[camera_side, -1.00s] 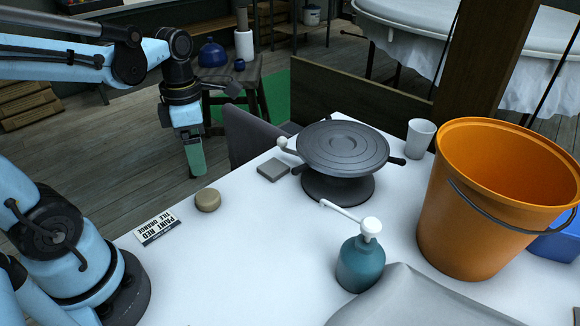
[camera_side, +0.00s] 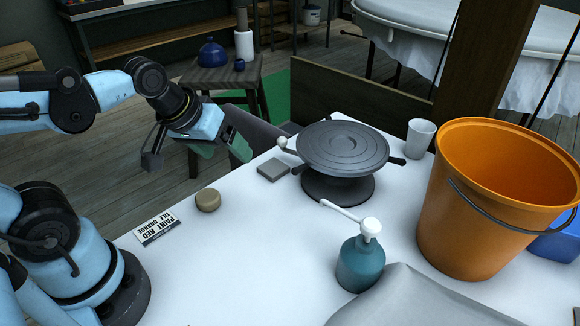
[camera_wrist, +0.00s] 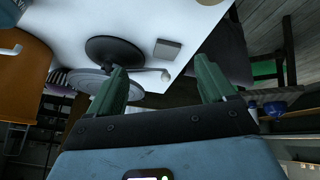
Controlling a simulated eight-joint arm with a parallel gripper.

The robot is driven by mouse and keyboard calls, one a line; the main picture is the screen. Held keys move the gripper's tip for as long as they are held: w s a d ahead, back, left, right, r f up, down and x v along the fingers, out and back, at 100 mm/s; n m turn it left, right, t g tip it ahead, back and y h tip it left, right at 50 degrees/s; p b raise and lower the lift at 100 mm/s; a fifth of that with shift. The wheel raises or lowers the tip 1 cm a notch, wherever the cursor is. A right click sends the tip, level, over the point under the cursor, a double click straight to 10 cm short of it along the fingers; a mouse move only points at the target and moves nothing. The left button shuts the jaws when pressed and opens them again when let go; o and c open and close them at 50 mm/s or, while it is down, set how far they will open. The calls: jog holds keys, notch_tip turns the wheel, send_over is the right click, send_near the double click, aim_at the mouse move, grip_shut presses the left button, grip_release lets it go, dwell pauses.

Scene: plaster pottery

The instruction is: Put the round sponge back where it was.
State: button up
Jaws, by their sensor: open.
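The round sponge (camera_side: 208,200) is a small tan disc lying flat on the white table near its left edge. It is right of a printed card (camera_side: 157,227). My gripper (camera_side: 222,148) is in the air beyond the table's back left edge, above and behind the sponge, apart from it. Its green fingers point down to the right and hold nothing. In the wrist view my gripper (camera_wrist: 162,70) shows its fingers spread wide with nothing between them.
A grey square block (camera_side: 273,170) lies beside the dark turntable (camera_side: 342,150), which has a small pale ball at its left. A teal pump bottle (camera_side: 361,265), orange bucket (camera_side: 450,230) and white cup (camera_side: 419,140) stand further right.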

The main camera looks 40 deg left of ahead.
jog(key=m, duration=0.2)
jog(key=d+m+t, duration=0.1)
jog(key=m, duration=0.1)
jog(key=shift+w+r+m, duration=0.2)
jog(key=shift+m, duration=0.2)
dwell(0.9)
